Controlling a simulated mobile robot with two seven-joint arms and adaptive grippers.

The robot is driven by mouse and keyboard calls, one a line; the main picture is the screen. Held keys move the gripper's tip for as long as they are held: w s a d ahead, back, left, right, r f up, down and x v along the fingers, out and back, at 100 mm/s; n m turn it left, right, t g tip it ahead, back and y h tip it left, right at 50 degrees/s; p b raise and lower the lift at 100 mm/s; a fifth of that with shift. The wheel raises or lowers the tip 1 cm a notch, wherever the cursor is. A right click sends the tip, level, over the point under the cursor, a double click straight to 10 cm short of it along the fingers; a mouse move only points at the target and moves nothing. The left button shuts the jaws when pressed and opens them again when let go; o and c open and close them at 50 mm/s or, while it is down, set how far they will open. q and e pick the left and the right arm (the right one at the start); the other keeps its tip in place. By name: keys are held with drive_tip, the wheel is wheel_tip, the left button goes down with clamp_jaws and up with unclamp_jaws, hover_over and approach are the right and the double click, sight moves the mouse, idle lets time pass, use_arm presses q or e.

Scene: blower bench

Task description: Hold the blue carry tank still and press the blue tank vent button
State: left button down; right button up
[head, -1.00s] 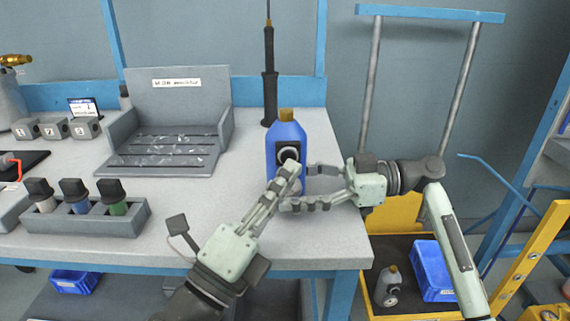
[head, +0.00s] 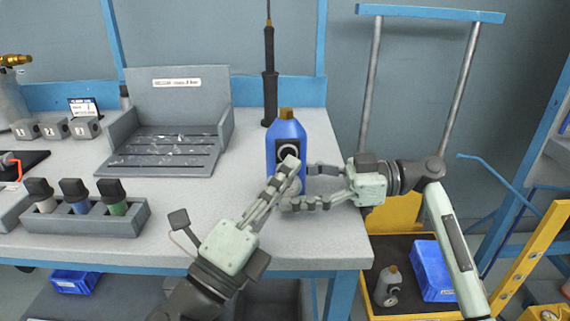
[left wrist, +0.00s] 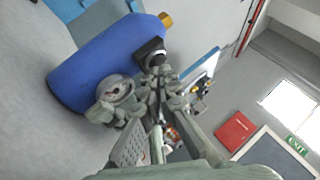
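The blue carry tank (head: 286,133) stands upright near the bench's right front corner, with a brass-coloured cap. A black block with a pale ring (head: 282,148), apparently the vent button, is on its front; the block also shows in the left wrist view (left wrist: 150,52). A round gauge (left wrist: 116,90) sits below it. My left gripper (head: 286,168) has its fingers close together, tips at the block's lower edge; contact cannot be told. My right gripper (head: 300,187) comes from the right, one finger in front of the tank's lower part, the other partly hidden behind it.
A grey tray stand (head: 180,92) and a black rod-like tool (head: 269,85) stand behind. A holder with several knobbed bottles (head: 85,226) is at the front left. A lower cart holds a blue bin (head: 432,272) and a grey tank (head: 388,288).

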use_arm(q)
drive_tip(key=shift+f, duration=0.1)
use_arm(e)
drive_tip(key=shift+s, duration=0.15)
use_arm(q)
drive_tip(key=shift+s, duration=0.4)
drive_tip(key=s, duration=0.6)
drive_tip(key=shift+d, duration=0.25)
use_arm(e)
drive_tip(key=o, duration=0.9)
drive_tip(key=shift+o, duration=0.2)
